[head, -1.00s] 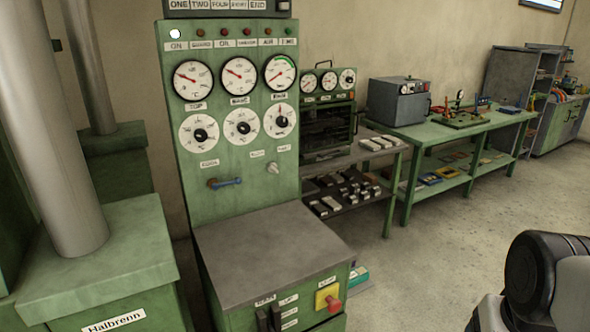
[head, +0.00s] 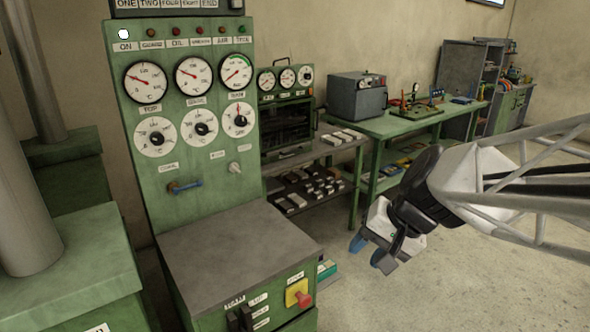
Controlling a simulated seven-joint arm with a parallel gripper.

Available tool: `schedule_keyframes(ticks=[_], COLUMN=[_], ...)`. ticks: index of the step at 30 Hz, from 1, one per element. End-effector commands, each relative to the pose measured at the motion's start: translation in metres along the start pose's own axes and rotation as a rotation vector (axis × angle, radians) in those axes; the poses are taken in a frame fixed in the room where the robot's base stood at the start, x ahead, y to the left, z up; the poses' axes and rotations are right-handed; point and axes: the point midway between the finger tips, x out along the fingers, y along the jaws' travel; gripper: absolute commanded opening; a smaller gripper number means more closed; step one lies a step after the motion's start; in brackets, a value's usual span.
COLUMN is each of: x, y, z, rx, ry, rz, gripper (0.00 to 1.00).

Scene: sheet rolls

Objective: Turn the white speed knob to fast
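A small white knob (head: 234,168) sits low on the right of the green control panel (head: 130,95), below the right white dial. Two small labels are above it, too small to read. I cannot tell its setting for sure. My gripper (head: 368,252) is at the right, over the floor in front of the green bench. Its two blue fingertips point down and left, with a gap between them. It is empty and well apart from the knob.
A blue-handled lever (head: 185,186) sticks out left of the knob. Below the panel is a grey desk top (head: 235,255), with a red button on a yellow plate (head: 299,294) on its front. A shelf with metal blocks (head: 305,190) stands right of the panel.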

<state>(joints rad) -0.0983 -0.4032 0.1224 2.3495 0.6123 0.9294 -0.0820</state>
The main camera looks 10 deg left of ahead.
Motion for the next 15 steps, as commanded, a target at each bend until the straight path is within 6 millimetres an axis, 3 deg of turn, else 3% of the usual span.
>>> schedule_keyframes(ticks=[15], x=[0.06], y=[-0.119], z=[-0.1], rx=[0.226], ry=[-0.061], rz=[-0.391], gripper=[0.38])
